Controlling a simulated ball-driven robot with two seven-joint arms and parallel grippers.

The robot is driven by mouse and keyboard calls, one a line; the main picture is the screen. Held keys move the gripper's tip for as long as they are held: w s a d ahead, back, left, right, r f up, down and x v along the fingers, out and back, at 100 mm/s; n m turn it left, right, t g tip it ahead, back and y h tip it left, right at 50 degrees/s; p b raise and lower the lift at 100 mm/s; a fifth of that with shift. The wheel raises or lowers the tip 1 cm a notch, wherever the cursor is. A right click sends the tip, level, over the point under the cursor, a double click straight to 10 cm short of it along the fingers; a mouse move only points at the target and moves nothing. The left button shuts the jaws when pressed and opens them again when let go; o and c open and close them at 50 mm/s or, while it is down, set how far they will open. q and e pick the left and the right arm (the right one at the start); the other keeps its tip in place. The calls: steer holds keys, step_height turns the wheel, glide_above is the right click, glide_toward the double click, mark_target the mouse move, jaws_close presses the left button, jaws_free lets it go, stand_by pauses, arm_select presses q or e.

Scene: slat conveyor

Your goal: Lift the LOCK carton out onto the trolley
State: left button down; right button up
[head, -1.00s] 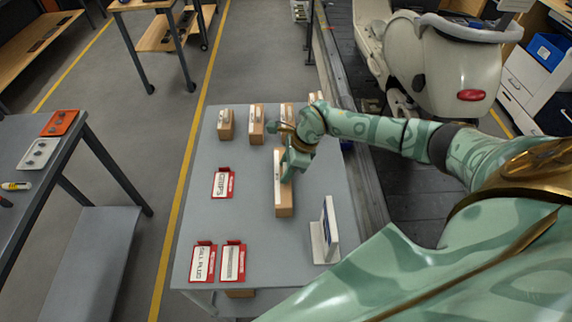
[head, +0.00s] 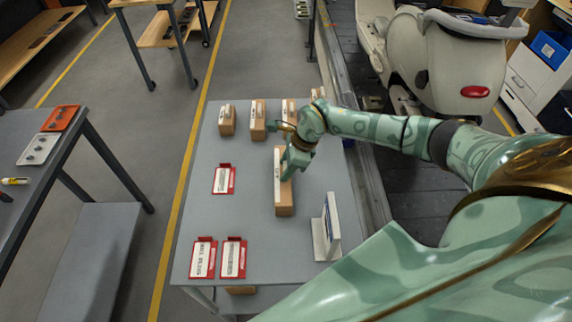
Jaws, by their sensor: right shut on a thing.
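My right gripper (head: 287,168) reaches in from the right over a grey table-like top (head: 200,150) and is shut on a brown carton (head: 284,208) with a white strip along its upper face. The arm and gripper cover part of this carton, and its lettering is too small to read, so I cannot tell whether it is the LOCK carton. I cannot tell whether it rests on the top or hangs just above it. Several similar cartons (head: 227,124) stand in a row at the far edge. My left gripper is not in view.
Red-framed white cards (head: 223,180) lie on the left and front of the top. A white upright sign stand (head: 326,240) is at its right front. A grey bench (head: 85,155) is on the left, with clear floor between. A pale scooter (head: 455,70) stands beyond the right side.

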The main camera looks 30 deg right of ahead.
steer(key=o, duration=1.3)
steer(key=shift+o, duration=0.2)
steer(key=v, duration=1.6)
steer(key=shift+s, duration=0.15)
steer(key=shift+r, duration=0.1)
